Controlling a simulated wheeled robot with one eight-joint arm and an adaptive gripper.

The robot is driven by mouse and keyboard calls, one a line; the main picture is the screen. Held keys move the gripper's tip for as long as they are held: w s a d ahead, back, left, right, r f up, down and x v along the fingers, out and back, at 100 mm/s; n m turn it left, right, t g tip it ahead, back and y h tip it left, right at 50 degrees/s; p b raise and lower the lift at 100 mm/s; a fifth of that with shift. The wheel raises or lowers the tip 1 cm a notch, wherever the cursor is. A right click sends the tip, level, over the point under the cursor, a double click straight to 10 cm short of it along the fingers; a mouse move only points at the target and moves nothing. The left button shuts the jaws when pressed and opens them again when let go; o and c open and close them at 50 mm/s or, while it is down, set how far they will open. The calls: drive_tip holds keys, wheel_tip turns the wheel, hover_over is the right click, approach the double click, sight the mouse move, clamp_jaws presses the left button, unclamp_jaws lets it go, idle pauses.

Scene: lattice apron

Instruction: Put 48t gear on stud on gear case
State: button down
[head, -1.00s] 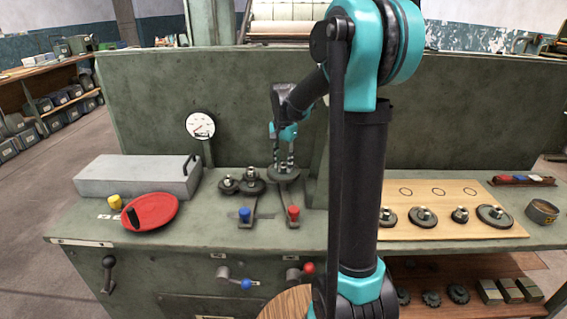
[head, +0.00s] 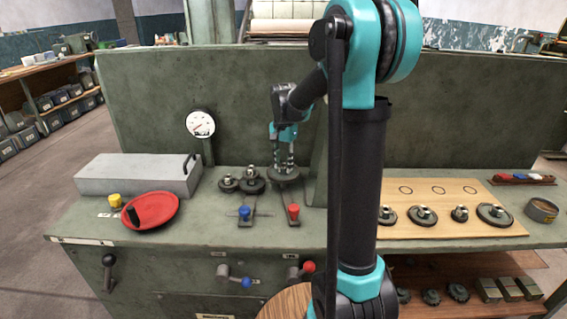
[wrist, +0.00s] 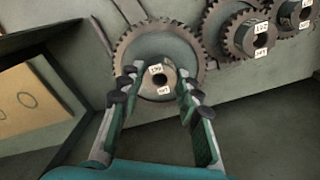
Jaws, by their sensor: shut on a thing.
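The large toothed gear (head: 291,180), dark with a raised hub, is at the gear case, a green bench-like housing (head: 215,208). In the wrist view the same gear (wrist: 135,50) faces me, with small labels on its hub (wrist: 158,80); the print is too small to read surely. My gripper (head: 284,168) points down, its two fingers shut on the hub from both sides, as the wrist view (wrist: 155,92) also shows. The stud under the gear is hidden, so I cannot tell whether the gear is seated on it or just above it.
Two smaller gears (head: 252,186) stand close to the left of the large gear. Blue (head: 244,211) and red (head: 293,210) knobs lie in front. Several gears lie on a wooden board (head: 445,230) at right. A red dish (head: 165,212) and grey box (head: 130,177) are left.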

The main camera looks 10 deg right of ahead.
drive_tip(key=shift+f, duration=0.3)
drive_tip(key=c, duration=1)
unclamp_jaws()
drive_tip(key=shift+o, duration=0.5)
drive_tip(key=o, duration=0.5)
drive_tip(key=shift+c, duration=0.2)
drive_tip(key=shift+r, duration=0.1)
wheel_tip(320, 180, up, 8)
drive_tip(key=shift+r, duration=0.15)
